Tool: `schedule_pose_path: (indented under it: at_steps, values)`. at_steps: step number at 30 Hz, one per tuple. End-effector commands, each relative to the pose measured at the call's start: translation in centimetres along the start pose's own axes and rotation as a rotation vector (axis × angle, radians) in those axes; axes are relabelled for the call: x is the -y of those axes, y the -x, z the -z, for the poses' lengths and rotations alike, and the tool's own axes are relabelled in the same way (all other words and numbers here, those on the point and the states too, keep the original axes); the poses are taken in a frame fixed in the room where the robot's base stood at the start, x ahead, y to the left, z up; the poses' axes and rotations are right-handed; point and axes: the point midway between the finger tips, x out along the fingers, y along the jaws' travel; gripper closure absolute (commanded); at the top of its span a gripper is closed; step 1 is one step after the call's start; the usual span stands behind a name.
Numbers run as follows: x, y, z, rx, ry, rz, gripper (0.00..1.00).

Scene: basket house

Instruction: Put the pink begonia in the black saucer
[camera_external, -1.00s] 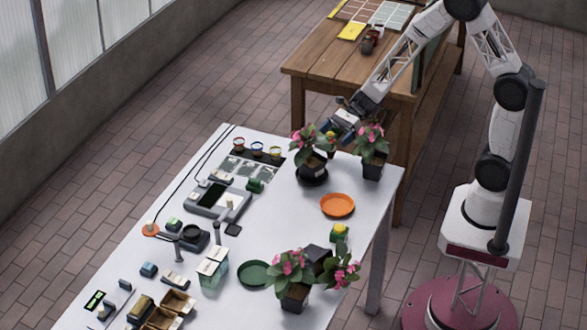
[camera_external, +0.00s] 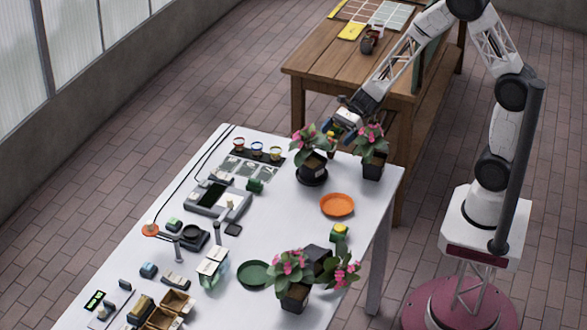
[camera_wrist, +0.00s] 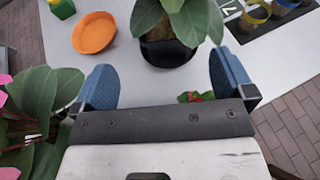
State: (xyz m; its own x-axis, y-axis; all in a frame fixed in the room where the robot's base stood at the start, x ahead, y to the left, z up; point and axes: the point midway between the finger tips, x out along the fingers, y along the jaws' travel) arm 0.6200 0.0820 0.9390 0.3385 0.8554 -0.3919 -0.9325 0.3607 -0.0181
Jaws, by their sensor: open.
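A pink begonia (camera_external: 309,141) in a dark square pot (camera_external: 312,163) stands upright in the black saucer (camera_external: 313,179) at the far end of the white table. My gripper (camera_external: 337,131) is just behind this plant, its tips partly hidden by leaves. In the wrist view my gripper (camera_wrist: 163,66) is open and empty, with its blue fingers wide apart. The black saucer (camera_wrist: 167,55) and pot appear ahead of and between the fingers, and the pot is not gripped. The leaves (camera_wrist: 183,15) hide much of the pot.
Another pink begonia (camera_external: 372,148) stands close by on the right, its leaves (camera_wrist: 35,105) near the left finger. An orange saucer (camera_external: 337,205), green saucer (camera_external: 254,274) and more begonias (camera_external: 292,272) are nearer. Paint pots (camera_external: 257,149) stand left; the wooden bench (camera_external: 330,62) is behind.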

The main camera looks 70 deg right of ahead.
Motion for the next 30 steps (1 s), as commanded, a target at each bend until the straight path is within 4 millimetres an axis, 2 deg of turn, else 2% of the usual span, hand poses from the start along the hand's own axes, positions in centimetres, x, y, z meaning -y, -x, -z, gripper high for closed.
schedule_pose_path:
  at_steps: [5, 11, 18, 30]
  values:
    - [-1.9, 1.0, -1.9, -0.039, 0.109, -0.054, 0.00]
    - [-5.8, 3.2, -4.8, -0.124, 0.334, -0.166, 0.00]
    - [-11.1, 6.9, -7.6, -0.254, 0.659, -0.320, 0.00]
    - [-18.5, 14.4, -9.9, -0.500, 1.185, -0.570, 0.00]
